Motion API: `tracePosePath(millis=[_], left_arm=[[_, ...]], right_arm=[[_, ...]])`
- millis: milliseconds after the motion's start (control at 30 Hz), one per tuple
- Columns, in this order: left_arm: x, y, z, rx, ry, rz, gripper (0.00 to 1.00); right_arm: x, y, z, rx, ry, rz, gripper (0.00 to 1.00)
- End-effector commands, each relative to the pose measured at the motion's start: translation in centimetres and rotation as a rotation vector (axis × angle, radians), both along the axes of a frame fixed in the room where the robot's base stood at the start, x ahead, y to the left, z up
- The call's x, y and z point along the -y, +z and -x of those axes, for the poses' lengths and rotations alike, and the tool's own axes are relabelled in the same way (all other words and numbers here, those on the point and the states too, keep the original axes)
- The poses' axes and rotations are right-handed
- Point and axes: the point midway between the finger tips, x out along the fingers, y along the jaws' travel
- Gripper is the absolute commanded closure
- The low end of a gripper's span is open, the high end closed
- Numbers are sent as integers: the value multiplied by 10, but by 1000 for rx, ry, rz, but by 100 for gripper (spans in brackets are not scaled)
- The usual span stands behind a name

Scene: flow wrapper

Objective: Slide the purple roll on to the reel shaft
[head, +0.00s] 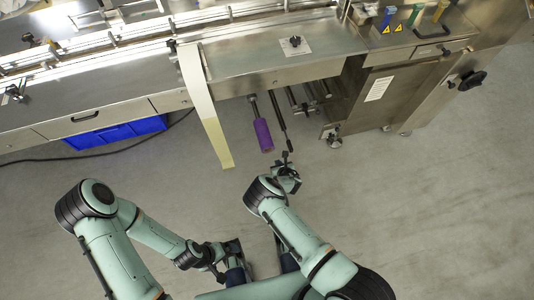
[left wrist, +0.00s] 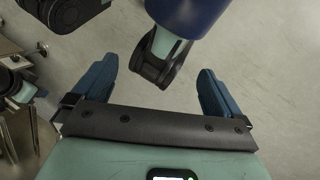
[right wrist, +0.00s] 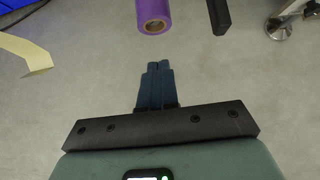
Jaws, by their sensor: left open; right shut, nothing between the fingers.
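The purple roll (head: 263,135) hangs below the machine's front, in line with a metal reel shaft (head: 254,104) that enters its far end. How far the shaft runs inside is hidden. In the right wrist view the roll (right wrist: 153,12) shows its near end, with a tan core and a dark centre. My right gripper (head: 287,162) is just in front and to the right of the roll, apart from it. Its fingers (right wrist: 157,72) are shut together and empty. My left gripper (head: 238,262) is open and empty, low near my body; its spread fingers (left wrist: 160,85) show in the left wrist view.
A dark rod (head: 279,122) runs beside the roll on its right. A cream film strip (head: 208,115) hangs to the left. A blue crate (head: 115,132) sits under the machine (head: 240,65). A cabinet (head: 385,90) stands at right. The floor in front is clear.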

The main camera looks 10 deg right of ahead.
Motion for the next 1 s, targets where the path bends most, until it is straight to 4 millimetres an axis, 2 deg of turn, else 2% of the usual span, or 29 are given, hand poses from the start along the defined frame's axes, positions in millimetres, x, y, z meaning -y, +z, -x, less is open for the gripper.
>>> tracePosePath(millis=[333, 467, 600, 733, 1000], left_arm=[[0, -21, -8, 27, 6, -4, 0], [-5, -35, -21, 63, 20, -20, 0], [-16, -54, -45, 125, 46, -50, 0], [-24, -65, -60, 167, 63, -70, 0], [-32, -74, -76, 210, 80, -91, 0]], right_arm=[[0, -41, -36, 1, -4, -4, 100], [0, -58, -53, 0, -5, -4, 100], [-1, -75, -70, 0, -6, -4, 100], [0, -71, -93, 3, -8, -4, 100], [-2, -69, -108, -1, -6, -2, 100]])
